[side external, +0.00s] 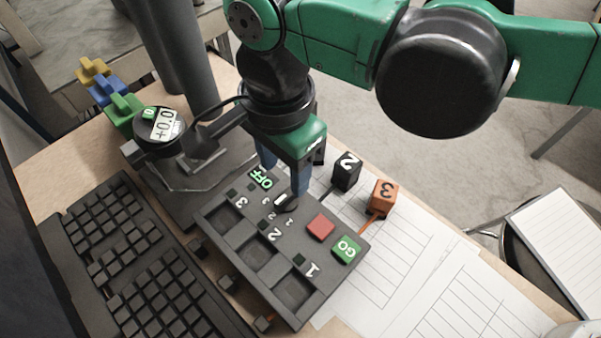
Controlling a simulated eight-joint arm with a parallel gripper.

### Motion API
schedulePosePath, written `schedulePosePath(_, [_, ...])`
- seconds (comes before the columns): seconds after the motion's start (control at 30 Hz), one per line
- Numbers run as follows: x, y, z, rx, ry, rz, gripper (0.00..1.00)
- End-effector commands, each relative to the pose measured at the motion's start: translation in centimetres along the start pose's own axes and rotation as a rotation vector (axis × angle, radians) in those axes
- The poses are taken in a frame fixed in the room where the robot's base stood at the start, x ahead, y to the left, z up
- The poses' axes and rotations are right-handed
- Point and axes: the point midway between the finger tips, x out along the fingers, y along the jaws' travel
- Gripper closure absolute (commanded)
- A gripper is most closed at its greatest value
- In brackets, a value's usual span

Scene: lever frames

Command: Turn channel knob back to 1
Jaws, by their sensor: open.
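The dark control panel (215,213) lies at an angle on the desk. Its channel knob (281,200) is a small dark piece with a pale mark, near the small printed numbers 3, 2 and 1. I cannot tell which number it points to. My gripper (284,187) is above the far part of the panel, pointing down, with its blue fingers apart. The knob shows beside the nearer finger, roughly between the fingertips. Whether a finger touches it is unclear.
The panel has a red button (320,227), a green GO button (346,249), an OFF label and square recesses marked 1, 2 and 3. A keyboard (130,260) lies left; papers lie right.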

Motion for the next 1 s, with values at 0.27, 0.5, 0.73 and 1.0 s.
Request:
schedulePosePath(0.27, [3.7, 0.0, 0.0, 0.003, 0.0, 0.0, 0.51])
schedulePosePath(0.5, [5.3, 0.0, 0.0, 0.002, 0.0, -0.001, 0.51])
schedulePosePath(0.73, [5.4, 0.0, 0.0, 0.002, 0.0, -0.001, 0.6])
schedulePosePath(1.0, [5.3, 0.0, 0.0, 0.002, 0.0, -0.001, 1.0])
